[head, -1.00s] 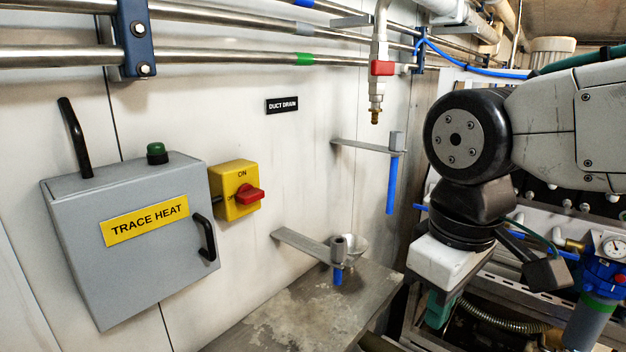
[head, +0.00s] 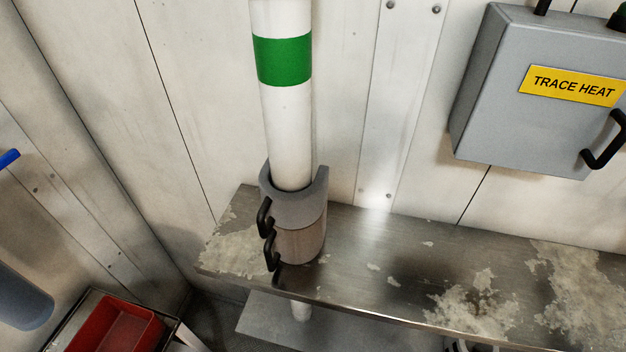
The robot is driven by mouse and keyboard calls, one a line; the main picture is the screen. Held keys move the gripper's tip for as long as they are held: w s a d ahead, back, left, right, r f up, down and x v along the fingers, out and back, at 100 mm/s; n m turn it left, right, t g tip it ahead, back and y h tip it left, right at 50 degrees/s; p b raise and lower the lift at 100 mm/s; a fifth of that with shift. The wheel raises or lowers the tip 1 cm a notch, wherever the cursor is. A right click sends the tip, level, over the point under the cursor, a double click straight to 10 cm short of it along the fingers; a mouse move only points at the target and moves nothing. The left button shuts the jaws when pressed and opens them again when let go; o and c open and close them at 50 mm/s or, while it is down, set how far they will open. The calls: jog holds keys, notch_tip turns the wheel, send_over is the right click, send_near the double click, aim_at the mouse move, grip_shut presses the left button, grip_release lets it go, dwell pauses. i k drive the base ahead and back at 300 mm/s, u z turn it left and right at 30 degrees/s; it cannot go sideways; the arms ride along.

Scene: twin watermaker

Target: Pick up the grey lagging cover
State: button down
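The grey lagging cover (head: 297,210) is a thick C-shaped sleeve around the lower part of a white vertical pipe (head: 289,130). It stands at the steel shelf, left of the middle of the head view. Its opening seems to face the back right. Black handle-like or latch-like loops (head: 266,232) stick out on its left side. A brownish curved band (head: 301,242) shows below the grey upper part; I cannot tell whether it is a separate piece. My gripper is not in view.
The steel shelf (head: 385,265) has pale crusty patches and is otherwise clear right of the cover. A grey TRACE HEAT box (head: 490,95) hangs on the back wall at right. A red tray (head: 118,325) is low at left. A panelled wall closes the left side.

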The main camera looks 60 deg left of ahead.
aim_at(291, 210)
jog(key=u, duration=1.8)
jog(key=k, duration=0.4)
jog(key=u, duration=0.35)
jog(key=i, duration=0.5)
jog(key=u, duration=0.15)
jog(key=k, duration=0.85)
jog(key=z, duration=0.6)
